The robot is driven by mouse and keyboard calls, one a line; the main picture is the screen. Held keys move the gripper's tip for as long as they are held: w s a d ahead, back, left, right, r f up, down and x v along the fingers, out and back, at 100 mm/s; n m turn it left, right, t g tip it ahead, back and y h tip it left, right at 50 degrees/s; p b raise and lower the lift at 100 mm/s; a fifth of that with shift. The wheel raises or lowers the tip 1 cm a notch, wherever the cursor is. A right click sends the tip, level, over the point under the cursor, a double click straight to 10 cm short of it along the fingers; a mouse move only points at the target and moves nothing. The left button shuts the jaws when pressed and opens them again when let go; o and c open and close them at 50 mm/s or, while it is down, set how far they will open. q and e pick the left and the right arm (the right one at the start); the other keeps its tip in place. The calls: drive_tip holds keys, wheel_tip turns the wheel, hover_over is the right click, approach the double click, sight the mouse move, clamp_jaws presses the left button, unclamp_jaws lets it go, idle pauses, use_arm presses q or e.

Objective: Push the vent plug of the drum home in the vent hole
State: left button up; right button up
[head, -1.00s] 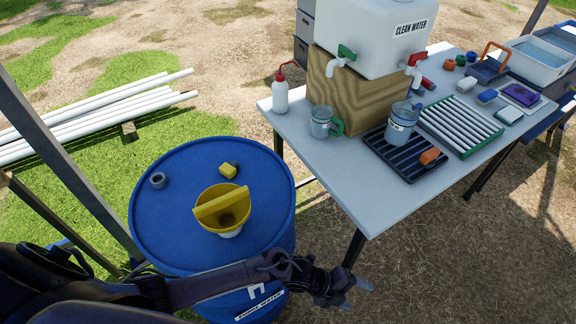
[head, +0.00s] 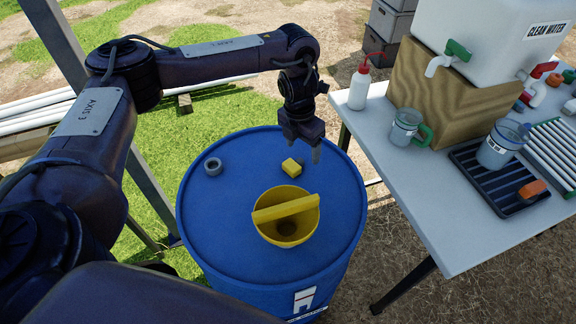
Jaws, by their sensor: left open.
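The blue drum (head: 225,235) stands upright in the middle of the head view. A small yellow plug (head: 290,168), which looks like the vent plug, is on the drum top towards the back. A dark grey spot shows right beside it; I cannot tell whether the plug is seated, tilted or lying loose. My left gripper (head: 304,150) is open and points down just above and slightly right of the yellow plug, apart from it as far as I can see. The vent hole itself cannot be made out clearly. My right gripper is out of view.
A yellow funnel (head: 270,228) with a bar across it stands on the drum, in front of the plug. A grey ring-shaped fitting (head: 213,166) is at the back left. The table (head: 410,200) with bottle, jugs and water tank stands close on the right.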

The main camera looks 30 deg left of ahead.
sight(291, 166)
use_arm(q)
drive_tip(key=shift+s+a+g+y, duration=0.15)
drive_tip(key=shift+s+a+y, duration=0.1)
drive_tip(key=shift+a, duration=0.35)
drive_tip(key=shift+s+a+g+y, duration=0.15)
drive_tip(key=shift+s+a, duration=0.05)
drive_tip(key=shift+a, duration=0.4)
wheel_tip(291, 166, down, 4)
drive_tip(key=shift+s+b, duration=0.15)
drive_tip(key=shift+b, duration=0.45)
wheel_tip(291, 166, down, 3)
drive_tip(key=shift+r, duration=0.1)
drive_tip(key=shift+m, duration=0.3)
drive_tip(key=c, duration=0.9)
drive_tip(key=shift+c, duration=0.8)
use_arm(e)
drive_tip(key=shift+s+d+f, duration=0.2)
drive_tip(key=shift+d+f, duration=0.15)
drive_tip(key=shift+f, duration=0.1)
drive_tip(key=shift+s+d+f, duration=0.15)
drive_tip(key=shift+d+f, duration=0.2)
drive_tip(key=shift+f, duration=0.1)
